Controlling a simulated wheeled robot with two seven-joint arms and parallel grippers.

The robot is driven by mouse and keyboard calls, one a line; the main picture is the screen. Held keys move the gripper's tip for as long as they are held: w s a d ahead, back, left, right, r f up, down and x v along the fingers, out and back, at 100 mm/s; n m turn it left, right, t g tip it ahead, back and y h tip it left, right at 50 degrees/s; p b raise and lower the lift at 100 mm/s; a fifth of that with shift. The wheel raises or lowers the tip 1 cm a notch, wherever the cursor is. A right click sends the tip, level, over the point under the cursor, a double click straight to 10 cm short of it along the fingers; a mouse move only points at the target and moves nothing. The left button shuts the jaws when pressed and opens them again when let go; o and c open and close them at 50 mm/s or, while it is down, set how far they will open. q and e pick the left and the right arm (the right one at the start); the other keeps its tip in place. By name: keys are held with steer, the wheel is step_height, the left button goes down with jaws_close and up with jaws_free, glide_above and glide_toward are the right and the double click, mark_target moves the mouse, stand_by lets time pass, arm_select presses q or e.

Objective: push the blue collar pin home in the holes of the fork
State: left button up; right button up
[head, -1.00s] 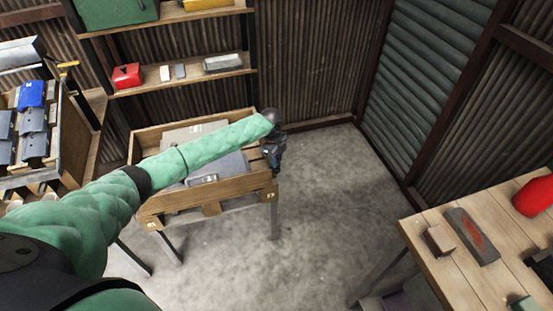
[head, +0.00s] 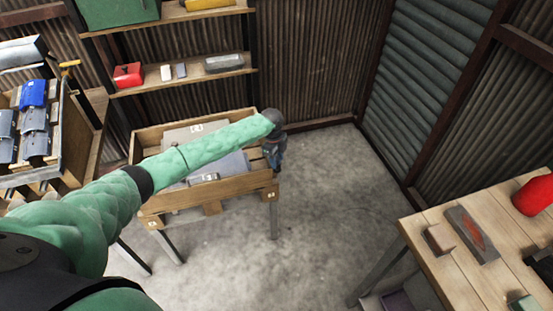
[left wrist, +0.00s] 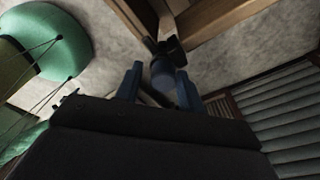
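My left gripper (head: 274,158) points down at the right end of a wooden bin, at the end of my green-sleeved arm. In the left wrist view its two blue fingers (left wrist: 160,72) stand apart. A dark blue, rounded piece (left wrist: 163,74), perhaps the collar pin, shows between them, with a narrow gap to the left finger. Contact with the right finger cannot be told. Just beyond it is a dark forked piece (left wrist: 172,46), perhaps the fork, close to a wooden beam. How deep the pin sits in any holes is hidden. My right gripper is not in view.
The wooden bin (head: 222,188) on legs holds grey and pale flat pieces. A wooden table (head: 440,262) with a red object and blocks stands at the right. A rack with blue and grey pieces (head: 35,120) is at the left. The floor between is clear.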

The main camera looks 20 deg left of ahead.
arm_select(q)
steer(key=shift+f, duration=0.15)
steer(key=shift+r, duration=0.2)
steer(key=r+b, duration=0.1)
steer(key=r, duration=0.4)
steer(key=a+r+b, duration=0.1)
steer(key=r, duration=0.1)
steer(key=shift+w+r+b, duration=0.1)
steer(key=shift+r+b, duration=0.05)
steer(key=shift+b, duration=0.2)
steer(key=shift+r, duration=0.15)
steer(key=shift+d, duration=0.1)
